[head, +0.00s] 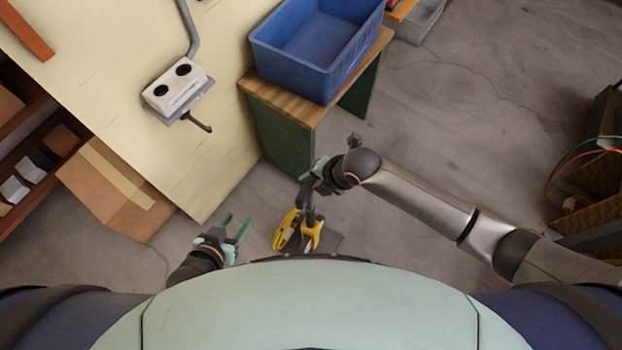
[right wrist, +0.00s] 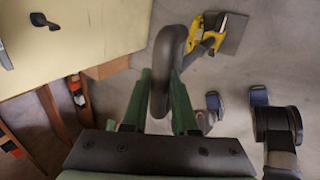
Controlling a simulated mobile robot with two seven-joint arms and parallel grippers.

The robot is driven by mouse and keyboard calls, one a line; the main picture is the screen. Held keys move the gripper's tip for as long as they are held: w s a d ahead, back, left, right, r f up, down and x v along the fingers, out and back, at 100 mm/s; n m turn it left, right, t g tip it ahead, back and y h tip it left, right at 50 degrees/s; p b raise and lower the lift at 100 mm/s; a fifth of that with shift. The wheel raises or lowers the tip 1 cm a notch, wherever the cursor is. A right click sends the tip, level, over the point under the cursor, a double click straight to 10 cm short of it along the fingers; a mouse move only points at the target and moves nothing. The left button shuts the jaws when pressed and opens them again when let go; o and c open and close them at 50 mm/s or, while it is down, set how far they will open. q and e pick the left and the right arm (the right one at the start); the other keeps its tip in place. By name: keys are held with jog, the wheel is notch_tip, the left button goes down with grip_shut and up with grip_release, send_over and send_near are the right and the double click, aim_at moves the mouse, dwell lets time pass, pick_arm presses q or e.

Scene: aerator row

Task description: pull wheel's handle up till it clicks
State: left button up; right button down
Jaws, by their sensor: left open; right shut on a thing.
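The wheel (head: 287,230) is a yellow ring with a yellow and black body, low down near the middle of the head view. Its dark handle (head: 310,212) rises from the body to my right gripper (head: 314,178). In the right wrist view the handle ends in a black loop (right wrist: 163,60). The green fingers of my right gripper (right wrist: 160,78) are shut on this loop. The yellow wheel parts (right wrist: 194,36) show beyond it. My left gripper (head: 237,229) is open and empty, to the left of the wheel and apart from it.
A blue crate (head: 290,58) stands on a wood-topped green bench (head: 278,98) beyond the right gripper. A cardboard box (head: 112,195) stands at left. The floor at right (head: 470,110) is mostly clear.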

jog(key=shift+r+p, duration=0.45)
jog(key=shift+r, duration=0.3)
notch_tip(320, 180, up, 8)
jog(key=p, duration=0.7)
jog(key=shift+f, duration=0.25)
jog(key=c, duration=0.6)
grip_release()
jog(key=shift+f, duration=0.15)
jog(key=shift+c, duration=0.2)
jog(key=p+v, duration=0.1)
jog(key=v, duration=0.8)
jog(key=shift+a, duration=0.1)
